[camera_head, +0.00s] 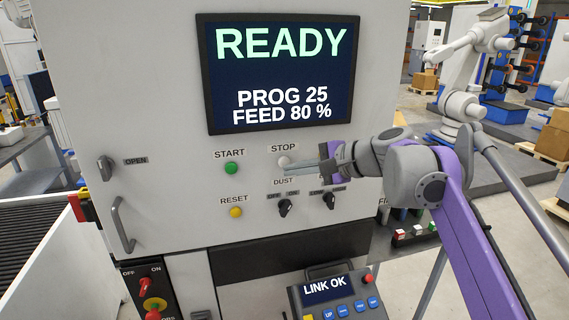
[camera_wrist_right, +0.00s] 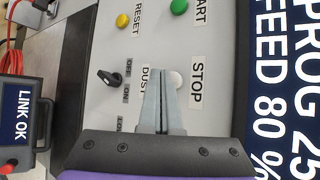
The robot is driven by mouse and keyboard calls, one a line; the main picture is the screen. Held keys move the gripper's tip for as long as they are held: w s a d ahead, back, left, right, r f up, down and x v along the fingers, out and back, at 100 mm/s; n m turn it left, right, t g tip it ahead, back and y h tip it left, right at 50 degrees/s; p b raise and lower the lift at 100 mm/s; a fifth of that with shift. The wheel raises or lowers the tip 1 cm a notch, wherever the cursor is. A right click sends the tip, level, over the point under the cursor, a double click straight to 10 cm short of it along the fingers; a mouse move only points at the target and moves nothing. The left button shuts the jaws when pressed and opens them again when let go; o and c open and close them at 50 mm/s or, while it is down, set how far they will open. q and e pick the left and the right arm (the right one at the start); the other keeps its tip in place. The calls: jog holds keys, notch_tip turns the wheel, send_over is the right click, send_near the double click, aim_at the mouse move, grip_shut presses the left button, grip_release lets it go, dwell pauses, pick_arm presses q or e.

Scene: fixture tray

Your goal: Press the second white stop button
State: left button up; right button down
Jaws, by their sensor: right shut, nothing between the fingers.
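A round white button (camera_head: 284,161) sits under the STOP label on the light machine panel; it also shows in the right wrist view (camera_wrist_right: 177,79). It is the only white button under a STOP label that I see. My right gripper (camera_head: 288,171) comes in from the right, its fingers closed together and empty. In the head view the fingertips lie just below the button. In the right wrist view my right gripper (camera_wrist_right: 163,72) has its tips beside the button and partly overlapping its edge. I cannot tell whether they touch it. My left gripper is not in view.
The green START button (camera_head: 231,168), yellow RESET button (camera_head: 236,212) and black rotary knobs (camera_head: 285,207) are close by. The screen (camera_head: 283,70) above reads READY. A pendant (camera_head: 337,298) reading LINK OK stands below. A door handle (camera_head: 122,226) projects at left.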

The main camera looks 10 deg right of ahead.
jog(key=s, duration=0.5)
dwell(0.6)
jog(key=s+f+n+g+h, duration=0.1)
jog(key=s+f+n+h, duration=0.2)
jog(key=s+f, duration=0.4)
jog(key=s+d+f+n+g+h, duration=0.1)
jog(key=s+f+n, duration=0.4)
jog(key=f, duration=1.2)
jog(key=s+f+n+g+h, duration=0.1)
jog(key=s+f+n+h, duration=0.3)
jog(key=s+f, duration=0.6)
notch_tip(320, 180, down, 2)
jog(key=shift+s+d+f+n+g+h, duration=0.15)
jog(key=shift+s+d+n+g+h, duration=0.2)
jog(key=shift+n, duration=0.25)
